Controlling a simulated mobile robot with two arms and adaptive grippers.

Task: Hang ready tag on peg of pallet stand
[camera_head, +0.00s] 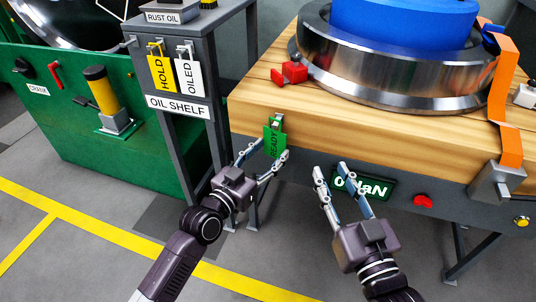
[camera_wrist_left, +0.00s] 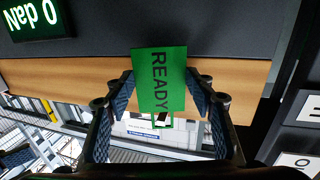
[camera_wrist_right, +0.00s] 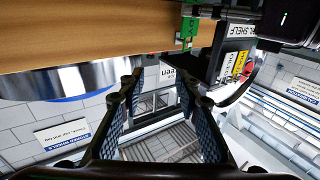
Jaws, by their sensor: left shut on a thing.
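The green ready tag (camera_head: 273,143) hangs upright in front of the wooden side of the pallet stand (camera_head: 330,125). My left gripper (camera_head: 273,151) is shut on it, with a finger at each side edge. In the left wrist view the tag (camera_wrist_left: 160,78) shows its READY lettering between the two fingers. A small grey piece (camera_head: 279,117) shows at the tag's top, by the wood's edge; I cannot tell whether it is the peg or whether the tag is on it. My right gripper (camera_head: 331,170) is open and empty, below the wood, in front of the digital display.
The pallet stand bears a large steel wheel (camera_head: 390,75) with a blue top. A red block (camera_head: 294,72) and an orange strap (camera_head: 502,90) are on it. The green display (camera_head: 362,186) is on its front. The oil shelf (camera_head: 178,106) at left holds yellow HOLD (camera_head: 161,75) and white OILED tags (camera_head: 189,78).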

